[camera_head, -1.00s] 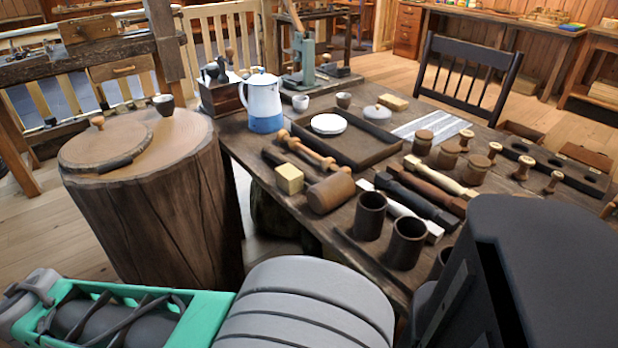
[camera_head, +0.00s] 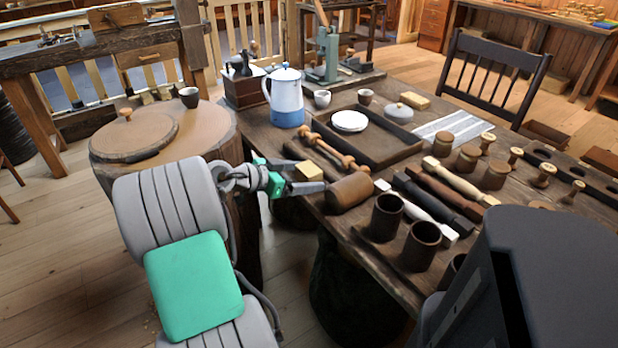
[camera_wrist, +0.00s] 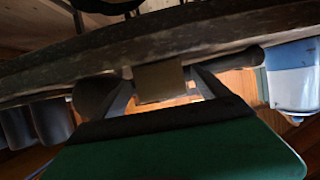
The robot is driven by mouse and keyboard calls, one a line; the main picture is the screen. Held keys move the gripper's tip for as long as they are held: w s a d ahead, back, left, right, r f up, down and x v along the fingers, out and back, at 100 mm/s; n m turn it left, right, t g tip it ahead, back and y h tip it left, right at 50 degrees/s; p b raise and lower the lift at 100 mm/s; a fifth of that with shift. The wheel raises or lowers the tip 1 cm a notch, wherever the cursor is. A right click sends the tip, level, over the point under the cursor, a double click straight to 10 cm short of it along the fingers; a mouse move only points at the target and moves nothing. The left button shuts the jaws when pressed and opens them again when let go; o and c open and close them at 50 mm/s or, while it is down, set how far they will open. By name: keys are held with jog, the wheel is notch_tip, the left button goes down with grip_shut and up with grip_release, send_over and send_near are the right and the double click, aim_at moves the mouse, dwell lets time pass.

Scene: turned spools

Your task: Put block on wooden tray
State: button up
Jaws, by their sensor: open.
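The block (camera_head: 309,171) is small and pale yellow, near the table's left edge. It also shows in the wrist view as a brownish block (camera_wrist: 159,80), shaded, between the fingertips. My gripper (camera_head: 308,179) is open with one finger on each side of the block. In the wrist view, my gripper (camera_wrist: 163,91) has gaps showing between fingers and block; contact is hard to tell. The wooden tray (camera_head: 388,141) is dark, shallow and rimmed. It lies on the table beyond the block, with stacked white plates (camera_head: 349,121) and a lidded white dish (camera_head: 399,113) in or beside it.
A turned spindle (camera_head: 335,150) lies between block and tray. A mallet (camera_head: 349,193) lies close on the right. A blue-white pot (camera_head: 286,97) stands behind. Dark cups (camera_head: 386,216) stand at the front. The tray's near right part is bare.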

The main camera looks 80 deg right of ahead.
aim_at(302, 171)
jog(key=shift+s+d, duration=0.2)
jog(key=shift+w, duration=0.1)
jog(key=c, duration=1.7)
jog(key=shift+o, duration=0.2)
jog(key=r, duration=0.2)
jog(key=r+p, duration=0.1)
jog(key=r, duration=0.1)
jog(key=shift+w+a, duration=0.2)
jog(key=shift+a, duration=0.05)
jog(key=w+a+r+p, duration=0.5)
jog(key=a+r+p, duration=0.3)
jog(key=a, duration=0.4)
jog(key=shift+a+r+p, duration=0.2)
jog(key=shift+r+p, duration=0.1)
jog(key=shift+r, duration=0.2)
